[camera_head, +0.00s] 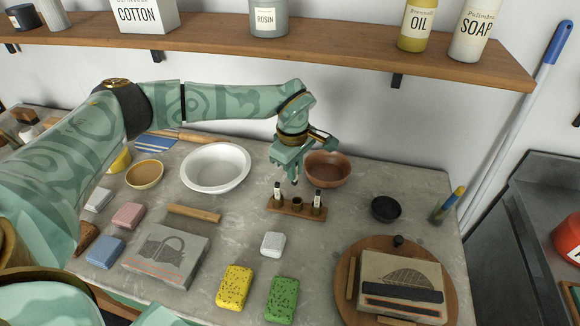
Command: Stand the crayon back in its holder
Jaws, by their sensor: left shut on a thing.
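The crayon holder (288,208) is a small wooden base with three brass cups in a row, standing on the grey stone counter. Dark crayons with pale labels stand in the left cup (277,202) and the right cup (317,210). The middle cup (297,203) looks empty. My left gripper (294,179) points down just above the middle cup, shut on the crayon. The crayon is almost wholly hidden by the fingers; only a small dark end seems to show below them, apart from the cup. My right gripper is not in view.
A brown bowl (327,169) stands close behind the holder, and a white basin (215,168) to its left. A white block (272,244) lies in front, a small black bowl (385,208) to the right.

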